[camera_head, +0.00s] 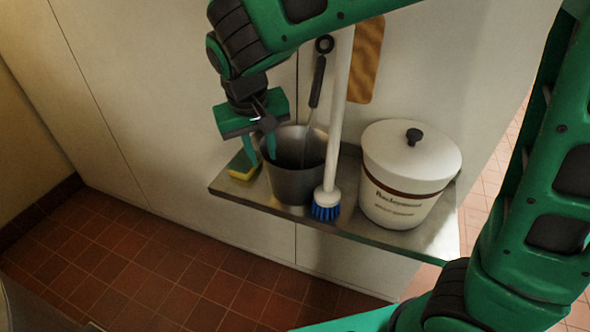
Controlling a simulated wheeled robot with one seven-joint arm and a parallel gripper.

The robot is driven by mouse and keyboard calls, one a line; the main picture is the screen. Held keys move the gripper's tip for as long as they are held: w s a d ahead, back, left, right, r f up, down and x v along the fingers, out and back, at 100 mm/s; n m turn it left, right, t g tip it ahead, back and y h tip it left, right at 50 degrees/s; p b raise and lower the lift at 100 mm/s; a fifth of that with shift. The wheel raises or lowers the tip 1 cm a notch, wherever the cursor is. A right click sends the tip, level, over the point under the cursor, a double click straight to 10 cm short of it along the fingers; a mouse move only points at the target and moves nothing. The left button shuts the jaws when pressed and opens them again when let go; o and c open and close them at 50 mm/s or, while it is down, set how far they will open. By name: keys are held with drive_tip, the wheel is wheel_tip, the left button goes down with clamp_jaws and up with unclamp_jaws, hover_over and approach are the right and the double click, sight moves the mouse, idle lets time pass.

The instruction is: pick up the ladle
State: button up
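The ladle (316,85) stands tilted in a grey metal pot (293,184). Its dark handle ends in a ring at the top, and its lower end is hidden inside the pot. My gripper (260,150) points down at the pot's left rim, to the left of the ladle's handle. Its two teal fingers are apart with nothing visible between them. I cannot tell whether a finger touches the rim.
The pot stands on a narrow metal shelf (384,238) against a pale wall. A long white brush (335,130) with blue bristles leans just right of the ladle. A white lidded crock (408,185) stands further right. A yellow-green sponge (242,166) lies left of the pot.

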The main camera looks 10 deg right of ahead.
drive_tip(key=shift+x, duration=1.9)
drive_tip(key=shift+d, duration=0.15)
clamp_jaws()
